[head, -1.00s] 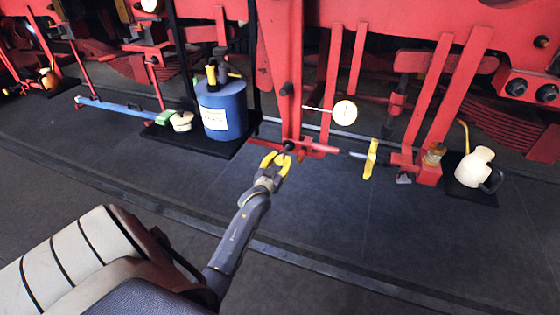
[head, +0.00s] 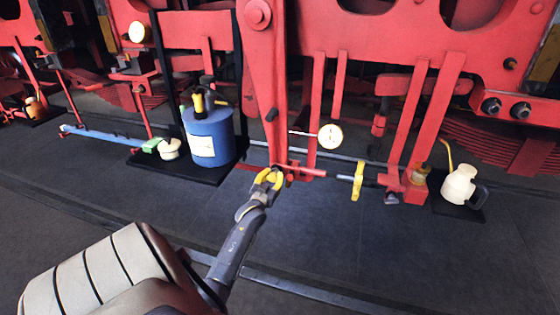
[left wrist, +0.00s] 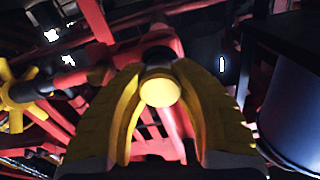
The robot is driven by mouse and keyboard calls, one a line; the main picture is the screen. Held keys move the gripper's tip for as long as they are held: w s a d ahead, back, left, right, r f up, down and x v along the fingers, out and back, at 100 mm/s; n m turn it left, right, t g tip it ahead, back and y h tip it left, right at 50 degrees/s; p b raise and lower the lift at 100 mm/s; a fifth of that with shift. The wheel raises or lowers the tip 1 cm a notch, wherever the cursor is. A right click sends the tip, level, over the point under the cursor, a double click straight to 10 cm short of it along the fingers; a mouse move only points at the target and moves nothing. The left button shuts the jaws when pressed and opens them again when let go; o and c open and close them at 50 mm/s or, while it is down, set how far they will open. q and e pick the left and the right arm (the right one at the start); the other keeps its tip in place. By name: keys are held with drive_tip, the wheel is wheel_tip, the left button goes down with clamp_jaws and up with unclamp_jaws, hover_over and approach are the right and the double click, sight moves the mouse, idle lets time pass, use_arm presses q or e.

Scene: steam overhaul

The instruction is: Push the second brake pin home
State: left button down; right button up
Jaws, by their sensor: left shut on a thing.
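The brake pin (left wrist: 160,93) shows in the left wrist view as a round, pale yellow end between the two yellow fingers of my left gripper (left wrist: 162,100). Behind it is the dark and red end of the brake linkage. In the head view my left gripper (head: 268,178) is at the foot of the tall red brake hanger (head: 268,95), by the left end of the red pull rod (head: 308,171). It is shut on the pin; the fingers hide the pin there. How deep the pin sits cannot be told. My right gripper is not in view.
A blue drum (head: 209,138) stands on a black tray left of the gripper. A yellow adjuster (head: 357,181) is on the rod to the right. A white dial gauge (head: 330,136) and a cream jug (head: 459,186) are further right.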

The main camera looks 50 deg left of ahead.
use_arm(q)
drive_tip(key=c, duration=1.5)
unclamp_jaws()
drive_tip(key=o, duration=0.6)
drive_tip(key=shift+o, duration=0.2)
drive_tip(key=v, duration=1.2)
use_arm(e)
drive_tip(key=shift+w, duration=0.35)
